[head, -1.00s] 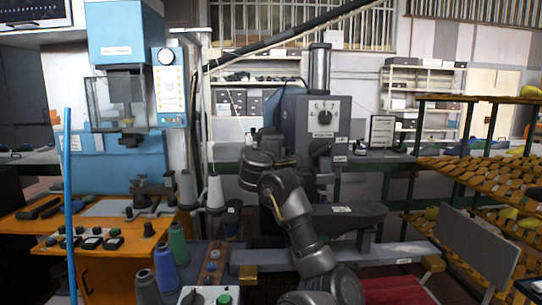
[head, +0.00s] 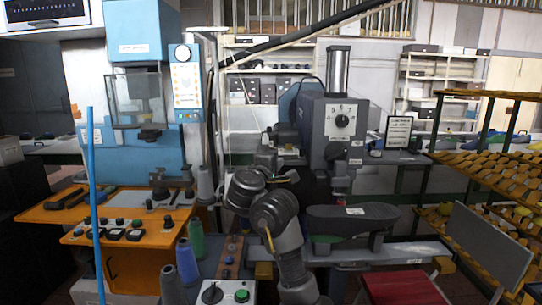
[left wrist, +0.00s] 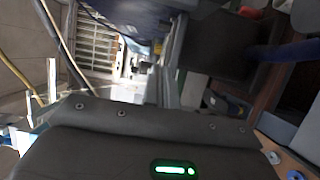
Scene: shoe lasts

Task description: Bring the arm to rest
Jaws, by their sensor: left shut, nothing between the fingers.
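My left arm rises from the bottom middle of the head view and folds at a dark round joint in front of a grey machine. My left gripper (head: 266,155) is beyond that joint, small and dark against the machine, and its fingers are hard to make out. It is shut with nothing seen in it. The left wrist view shows a dark housing with a green light along the bottom, and no fingertips. My right gripper is in neither view.
The grey machine (head: 338,125) with a dial stands just behind my arm. A blue machine (head: 143,100) and orange bench (head: 110,212) stand left, with thread cones (head: 187,260) nearer. A red seat (head: 400,288) is lower right. Orange racks (head: 490,170) hold shoe lasts at right.

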